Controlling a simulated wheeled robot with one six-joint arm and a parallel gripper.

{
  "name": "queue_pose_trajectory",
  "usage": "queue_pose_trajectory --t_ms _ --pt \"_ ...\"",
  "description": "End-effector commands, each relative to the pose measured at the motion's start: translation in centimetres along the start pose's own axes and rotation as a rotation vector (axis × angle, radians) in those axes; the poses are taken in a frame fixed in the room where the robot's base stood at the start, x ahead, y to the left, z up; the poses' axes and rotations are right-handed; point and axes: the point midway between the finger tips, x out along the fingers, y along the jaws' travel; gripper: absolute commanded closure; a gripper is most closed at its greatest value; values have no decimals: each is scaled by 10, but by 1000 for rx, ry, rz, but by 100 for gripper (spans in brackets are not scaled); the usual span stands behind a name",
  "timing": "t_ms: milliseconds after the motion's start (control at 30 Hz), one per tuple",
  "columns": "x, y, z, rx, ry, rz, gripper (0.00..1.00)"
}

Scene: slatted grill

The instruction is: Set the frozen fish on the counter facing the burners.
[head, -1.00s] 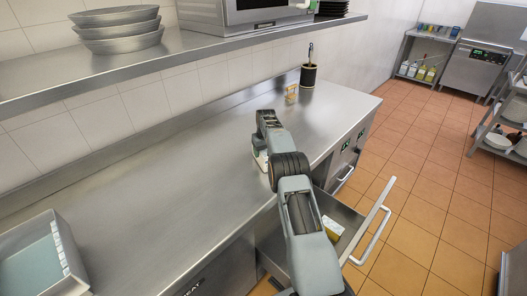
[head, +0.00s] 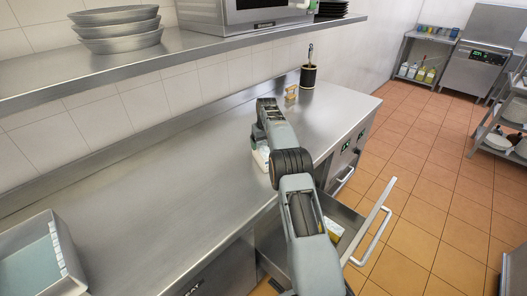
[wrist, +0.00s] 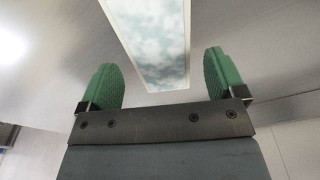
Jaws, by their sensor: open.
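A flat, long pack with a white rim and a cloudy bluish-white face, which looks like the frozen fish (wrist: 150,40), lies on the steel surface in the wrist view. My gripper (wrist: 164,80) has its two green fingers wide apart, one on each side of the pack's near end, with gaps showing on both sides. In the head view a white edge (head: 261,160) shows on the steel counter (head: 150,195) beside my arm, likely the same pack.
An open drawer (head: 347,222) with a yellow and white box (head: 333,230) juts out at the counter's front. A grey bin (head: 62,250) stands at the left. A dark utensil holder (head: 308,76) and a small yellowish item (head: 291,92) stand at the back. The middle counter is clear.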

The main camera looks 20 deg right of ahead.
Motion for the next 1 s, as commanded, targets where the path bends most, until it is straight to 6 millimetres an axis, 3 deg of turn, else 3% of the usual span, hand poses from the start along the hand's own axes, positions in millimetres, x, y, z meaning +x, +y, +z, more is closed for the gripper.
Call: queue_pose_trajectory --t_ms 200,467,567,667,767,867,1000 --pt "-40 0 0 0 1 1 11" --pt "-69 -1 0 0 2 1 11" --pt "-87 -7 3 0 11 3 11" --pt "-117 -20 11 3 31 8 11" --pt "-154 -40 31 7 61 14 11" --pt "-188 -62 63 12 93 19 11" --pt "-222 -92 122 20 139 23 11"
